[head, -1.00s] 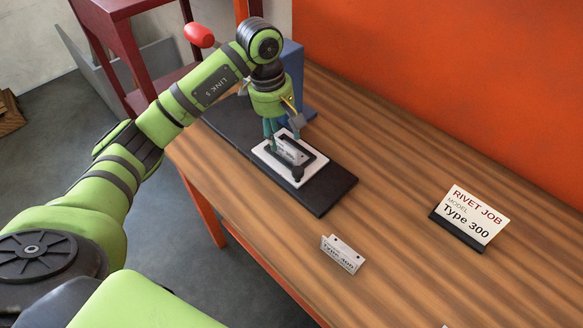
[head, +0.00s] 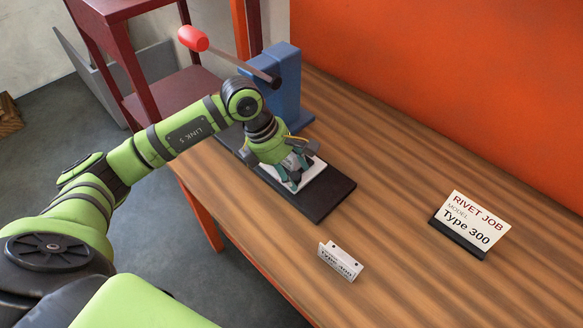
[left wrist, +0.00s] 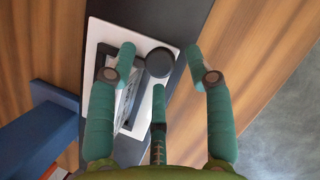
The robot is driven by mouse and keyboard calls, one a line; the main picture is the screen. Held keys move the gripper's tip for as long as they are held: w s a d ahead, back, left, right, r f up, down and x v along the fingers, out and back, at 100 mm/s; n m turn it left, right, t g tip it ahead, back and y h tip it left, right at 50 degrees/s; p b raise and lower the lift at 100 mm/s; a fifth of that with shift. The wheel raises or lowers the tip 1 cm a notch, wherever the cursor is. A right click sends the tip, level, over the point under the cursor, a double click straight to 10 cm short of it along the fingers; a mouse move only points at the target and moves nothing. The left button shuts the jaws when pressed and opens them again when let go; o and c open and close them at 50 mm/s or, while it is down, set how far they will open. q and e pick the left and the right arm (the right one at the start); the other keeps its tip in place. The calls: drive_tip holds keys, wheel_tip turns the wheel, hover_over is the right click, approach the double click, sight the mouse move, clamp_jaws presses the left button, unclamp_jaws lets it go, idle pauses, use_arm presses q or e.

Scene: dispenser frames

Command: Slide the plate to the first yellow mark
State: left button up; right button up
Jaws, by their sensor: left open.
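The white plate (head: 314,180) lies on the long black base (head: 330,200) on the wooden table. It carries a dark frame and a round black knob (left wrist: 159,62), clear in the left wrist view, where the plate's white edge (left wrist: 97,35) also shows. My left gripper (head: 292,180) is open over the plate and hides much of it in the head view. No yellow mark is clearly visible. My right gripper is not in view.
A blue press (head: 284,85) with a red-knobbed lever (head: 193,38) stands behind the base.

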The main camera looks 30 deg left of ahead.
use_arm(q)
drive_tip(key=shift+d+f, duration=0.1)
drive_tip(key=shift+f, duration=0.2)
clamp_jaws()
drive_tip(key=shift+w+a+f+b, duration=0.15)
drive_tip(key=shift+w+a+b, duration=0.05)
drive_tip(key=shift+a+b, duration=0.15)
drive_tip(key=w+a+b, duration=0.1)
drive_tip(key=a, duration=0.2)
drive_tip(key=w+a+b, duration=0.1)
drive_tip(key=a, duration=0.2)
drive_tip(key=w+a+b, duration=0.1)
drive_tip(key=a+b, duration=0.1)
drive_tip(key=a, duration=0.1)
drive_tip(key=shift+d, duration=0.1)
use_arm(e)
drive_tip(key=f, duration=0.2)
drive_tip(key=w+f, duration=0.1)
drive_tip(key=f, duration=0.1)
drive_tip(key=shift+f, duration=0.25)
use_arm(q)
unclamp_jaws()
drive_tip(key=shift+s, duration=0.1)
